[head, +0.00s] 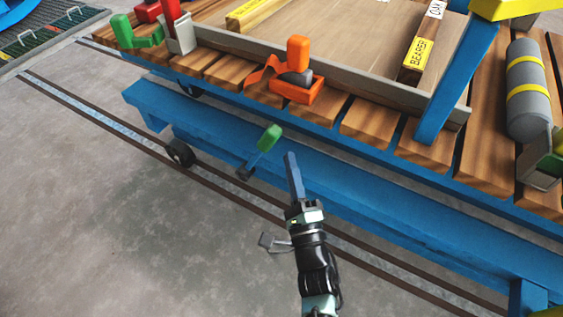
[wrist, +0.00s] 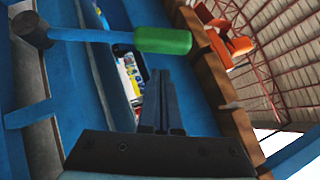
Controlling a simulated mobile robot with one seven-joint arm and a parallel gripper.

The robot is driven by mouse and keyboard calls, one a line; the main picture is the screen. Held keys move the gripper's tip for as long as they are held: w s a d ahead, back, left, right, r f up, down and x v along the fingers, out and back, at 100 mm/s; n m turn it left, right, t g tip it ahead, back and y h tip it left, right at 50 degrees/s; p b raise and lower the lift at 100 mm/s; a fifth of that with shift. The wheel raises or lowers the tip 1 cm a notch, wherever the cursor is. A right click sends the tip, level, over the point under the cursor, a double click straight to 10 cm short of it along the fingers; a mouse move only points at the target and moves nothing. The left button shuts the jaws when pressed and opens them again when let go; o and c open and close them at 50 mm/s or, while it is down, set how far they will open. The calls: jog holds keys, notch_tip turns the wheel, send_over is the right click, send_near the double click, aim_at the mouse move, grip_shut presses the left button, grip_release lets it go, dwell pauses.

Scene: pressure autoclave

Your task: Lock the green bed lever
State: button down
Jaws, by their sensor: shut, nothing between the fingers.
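The green bed lever (head: 269,138) juts out from the side of the blue cart (head: 345,178), its green grip tilted up and to the right from a dark pivot near the lower frame. In the wrist view the grip (wrist: 163,40) lies across the top, on a blue shaft running left to the dark round pivot. My gripper (head: 290,155) is shut and empty, just right of the green grip in the head view. In the wrist view its fingertips (wrist: 160,73) are just below the grip, with a small gap in the picture. I cannot tell the gap in depth.
The slatted wooden deck (head: 365,120) overhangs the frame above the lever. It carries an orange clamp (head: 297,80), a green clamp (head: 136,32), a wooden bearer (head: 422,52) and a grey cylinder (head: 527,90). Floor rails (head: 110,112) run beneath. The floor at left is clear.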

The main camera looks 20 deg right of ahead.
jog(key=shift+w+a+r+b, duration=0.3)
jog(key=shift+w+a+r, duration=0.25)
jog(key=shift+w+a, duration=0.25)
jog(key=shift+w+r, duration=0.1)
jog(key=shift+r, duration=0.05)
